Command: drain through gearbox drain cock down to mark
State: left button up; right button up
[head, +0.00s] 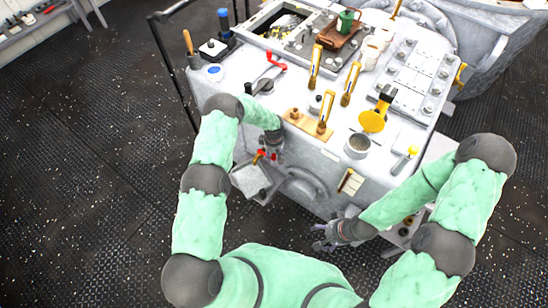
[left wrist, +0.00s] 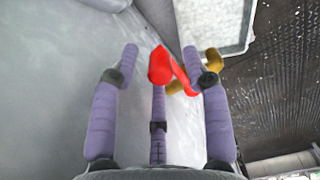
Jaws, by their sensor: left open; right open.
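The gearbox (head: 225,110) is a large grey machine. At its lower front is the drain cock, with a brass body (head: 258,155) and a red lever. The left wrist view shows the red lever (left wrist: 163,68) and brass body (left wrist: 209,62). My left gripper (head: 272,155) is open at the cock. Its purple fingers (left wrist: 160,58) stand around the red lever; whether they touch it, I cannot tell. A grey square container (head: 243,181) is below the cock; its contents cannot be made out. A pale gauge (head: 350,182) with dark marking is on the front face. My right gripper (head: 325,238) is open and empty.
A black rail (head: 172,70) stands at the left. The dark deck on the left is clear.

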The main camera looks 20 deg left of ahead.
pick_arm(q)
jog(key=shift+f, duration=0.75)
jog(key=shift+c, duration=0.3)
grip_shut()
jog(key=shift+s+a, duration=0.1)
jog(key=shift+a, duration=0.05)
